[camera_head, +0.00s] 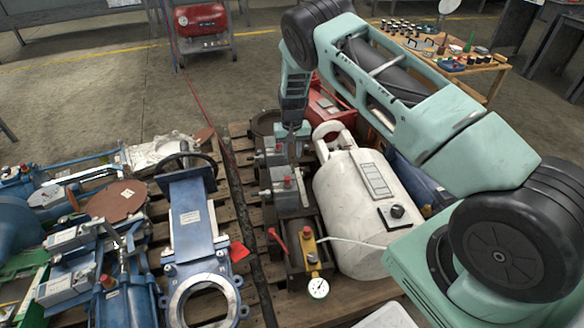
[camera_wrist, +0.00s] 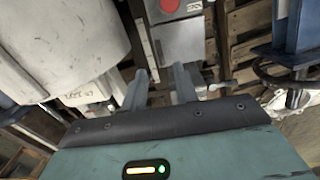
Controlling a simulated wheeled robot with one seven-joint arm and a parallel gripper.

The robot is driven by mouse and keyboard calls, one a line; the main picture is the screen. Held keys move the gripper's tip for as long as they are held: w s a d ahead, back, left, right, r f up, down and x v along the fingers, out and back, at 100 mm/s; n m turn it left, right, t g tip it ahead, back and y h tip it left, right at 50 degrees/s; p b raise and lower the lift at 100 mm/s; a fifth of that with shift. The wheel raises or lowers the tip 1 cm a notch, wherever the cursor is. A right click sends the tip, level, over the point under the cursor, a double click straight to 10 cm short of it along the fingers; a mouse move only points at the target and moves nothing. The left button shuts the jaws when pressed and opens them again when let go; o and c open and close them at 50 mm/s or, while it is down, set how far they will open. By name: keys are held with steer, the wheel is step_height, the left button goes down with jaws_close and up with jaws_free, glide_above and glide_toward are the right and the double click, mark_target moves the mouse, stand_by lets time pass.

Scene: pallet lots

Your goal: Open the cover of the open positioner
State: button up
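Two grey positioner boxes with red round tops sit on the valve assembly in the middle of the head view, a nearer one (camera_head: 285,190) and a farther one (camera_head: 270,158). My gripper (camera_head: 293,150) points down beside the farther box. In the wrist view, my gripper (camera_wrist: 162,85) has its two fingers apart, with nothing visibly held between them. A grey box with a red disc (camera_wrist: 183,42) lies just beyond the fingertips. I cannot tell whether the fingers touch it, or which box has its cover open.
A white tank (camera_head: 355,215) stands close on the right of the boxes; it also fills the upper left of the wrist view (camera_wrist: 65,45). A blue gate valve (camera_head: 195,225) lies left. A yellow fitting with a gauge (camera_head: 318,287) stands in front. Wooden pallets lie below.

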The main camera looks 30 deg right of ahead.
mark_target(292, 167)
step_height(292, 167, down, 7)
steer(key=shift+r+b, duration=0.1)
steer(key=shift+b, duration=0.45)
jaws_close()
